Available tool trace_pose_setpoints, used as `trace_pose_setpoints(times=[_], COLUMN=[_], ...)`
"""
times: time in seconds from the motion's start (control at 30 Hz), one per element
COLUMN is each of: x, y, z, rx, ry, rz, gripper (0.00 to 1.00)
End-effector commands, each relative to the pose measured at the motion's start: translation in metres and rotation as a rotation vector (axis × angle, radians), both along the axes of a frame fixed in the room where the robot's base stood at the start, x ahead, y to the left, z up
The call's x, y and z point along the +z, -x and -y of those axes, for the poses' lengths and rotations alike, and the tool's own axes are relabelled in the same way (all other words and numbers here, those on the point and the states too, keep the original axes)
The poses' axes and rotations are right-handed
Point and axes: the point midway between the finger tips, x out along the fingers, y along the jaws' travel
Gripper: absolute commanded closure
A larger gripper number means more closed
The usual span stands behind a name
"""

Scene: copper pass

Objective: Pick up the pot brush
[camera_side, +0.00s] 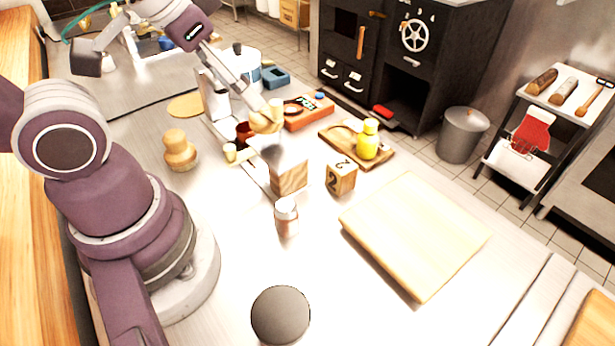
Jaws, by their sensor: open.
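The pot brush (180,152) appears to be the tan wooden piece with a round knob on top and a wider body. It stands upright on the steel counter, left of the middle of the view. My gripper (250,136) reaches down from the upper left with its tan fingertips apart. It is to the right of the brush and not touching it. The space between the fingers holds nothing that I can make out. A dark red item shows behind them.
Near my gripper are a wood-sided block (290,178), a numbered wooden cube (341,178) and a shaker (286,217). A yellow bottle (368,140) stands on a small board. A large cutting board (415,235) lies right. A dark round object (280,314) is in front.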

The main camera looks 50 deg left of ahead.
Motion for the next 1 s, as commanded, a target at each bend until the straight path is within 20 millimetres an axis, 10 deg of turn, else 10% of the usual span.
trace_pose_setpoints(times=[0.17,0.53,1.0], x=[-0.013,-0.116,-0.136], y=[-0.002,0.024,0.046], z=[-0.005,-0.08,-0.147], rx=[-0.021,-0.499,-1.05], ry=[-0.042,-0.66,-1.091], rz=[-0.068,-0.802,-1.34], gripper=[0.43,0.43,0.43])
